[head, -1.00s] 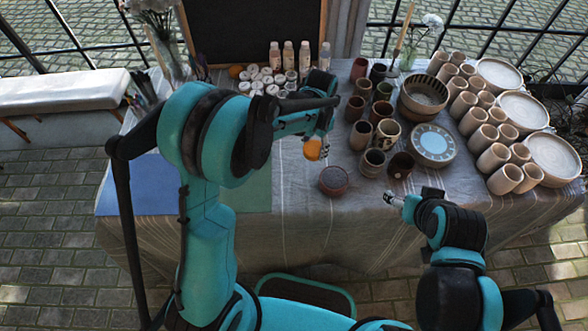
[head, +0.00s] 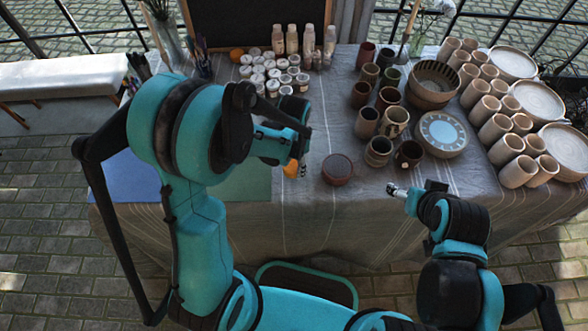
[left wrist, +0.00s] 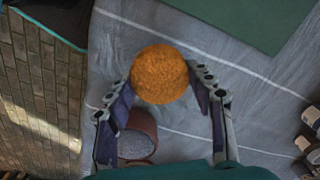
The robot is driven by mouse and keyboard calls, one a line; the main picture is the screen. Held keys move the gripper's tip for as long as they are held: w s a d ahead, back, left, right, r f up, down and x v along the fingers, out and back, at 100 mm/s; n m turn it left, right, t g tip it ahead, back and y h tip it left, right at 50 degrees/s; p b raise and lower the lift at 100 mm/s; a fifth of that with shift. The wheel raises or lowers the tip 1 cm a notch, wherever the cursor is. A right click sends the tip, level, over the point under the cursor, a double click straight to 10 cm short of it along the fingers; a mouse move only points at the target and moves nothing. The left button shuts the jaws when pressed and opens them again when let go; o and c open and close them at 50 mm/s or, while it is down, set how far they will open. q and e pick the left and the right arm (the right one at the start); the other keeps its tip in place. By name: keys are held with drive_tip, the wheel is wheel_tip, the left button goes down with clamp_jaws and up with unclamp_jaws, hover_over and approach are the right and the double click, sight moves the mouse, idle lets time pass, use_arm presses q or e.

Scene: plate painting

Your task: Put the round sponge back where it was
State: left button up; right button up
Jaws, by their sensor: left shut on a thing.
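The round orange sponge (left wrist: 160,74) is held between the fingers of my left gripper (left wrist: 164,88) in the left wrist view. In the head view, the sponge (head: 291,168) shows partly below my left gripper (head: 299,166), above the grey tablecloth. A dark reddish round pot (head: 337,169) stands just right of it; its grey top also shows in the left wrist view (left wrist: 136,146). My right gripper (head: 396,190) is over the table's front area, apart from the pots. Its fingers are too small to read.
Paint jars (head: 272,71) and another orange round thing (head: 236,55) stand at the back. Brown cups (head: 379,150), a blue-centred plate (head: 441,133) and stacked pale cups (head: 495,130) fill the right. A green mat (head: 245,178) and blue mat (head: 130,178) lie left.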

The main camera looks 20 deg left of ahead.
use_arm(q)
drive_tip(key=shift+f+b, duration=0.45)
drive_tip(key=shift+f, duration=0.85)
drive_tip(key=shift+f, duration=0.15)
drive_tip(key=o, duration=1.1)
